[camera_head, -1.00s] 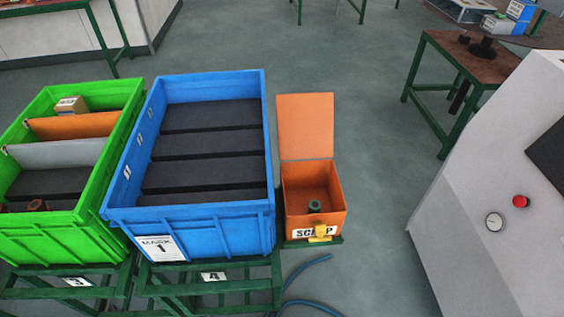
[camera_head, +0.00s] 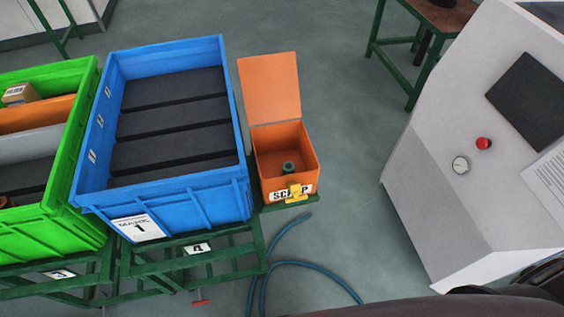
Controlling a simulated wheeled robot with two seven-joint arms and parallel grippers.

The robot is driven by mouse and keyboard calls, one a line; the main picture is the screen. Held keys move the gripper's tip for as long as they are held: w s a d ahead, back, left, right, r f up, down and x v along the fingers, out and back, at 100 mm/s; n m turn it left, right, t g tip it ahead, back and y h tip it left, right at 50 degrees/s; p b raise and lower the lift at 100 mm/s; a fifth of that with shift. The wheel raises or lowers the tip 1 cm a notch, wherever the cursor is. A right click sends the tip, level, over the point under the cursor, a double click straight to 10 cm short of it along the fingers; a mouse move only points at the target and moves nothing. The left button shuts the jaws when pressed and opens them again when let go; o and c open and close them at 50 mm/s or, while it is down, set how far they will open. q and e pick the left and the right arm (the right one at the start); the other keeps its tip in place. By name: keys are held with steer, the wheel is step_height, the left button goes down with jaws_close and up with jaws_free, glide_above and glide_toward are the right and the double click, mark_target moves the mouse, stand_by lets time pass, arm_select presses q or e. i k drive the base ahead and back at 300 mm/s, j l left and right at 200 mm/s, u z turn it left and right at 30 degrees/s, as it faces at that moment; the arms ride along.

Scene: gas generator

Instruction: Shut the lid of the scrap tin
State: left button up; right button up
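The orange scrap tin (camera_head: 309,160) stands just right of the blue crate, with a white label reading SCRAP on its front. Its orange lid (camera_head: 270,88) stands open, raised up at the back edge. A yellow latch (camera_head: 296,191) sits on the front, partly covering the label. A small dark green round part (camera_head: 288,168) lies inside the tin. Neither gripper shows in the head view. A dark rounded shape at the lower right edge seems to be part of my own body.
A blue crate (camera_head: 237,135) stands left of the tin on a green frame, with a green crate (camera_head: 88,75) beyond. A grey machine cabinet (camera_head: 415,165) with a red button (camera_head: 484,143) stands at right. A blue hose (camera_head: 315,268) lies on the floor. Clear floor lies between tin and cabinet.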

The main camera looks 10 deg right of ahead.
mark_target(270, 83)
steer(key=l+u, duration=0.35)
steer(key=l, duration=0.15)
steer(key=l+u, duration=0.35)
steer(key=l, duration=0.15)
steer(key=i+l+u, duration=0.3)
steer(key=l+u, duration=0.2)
steer(key=i+l+u, duration=0.2)
steer(key=l+u, duration=0.3)
steer(key=l, duration=0.25)
steer(key=l+u, duration=0.5)
steer(key=l, duration=0.2)
steer(key=l+u, duration=0.5)
steer(key=l, duration=0.3)
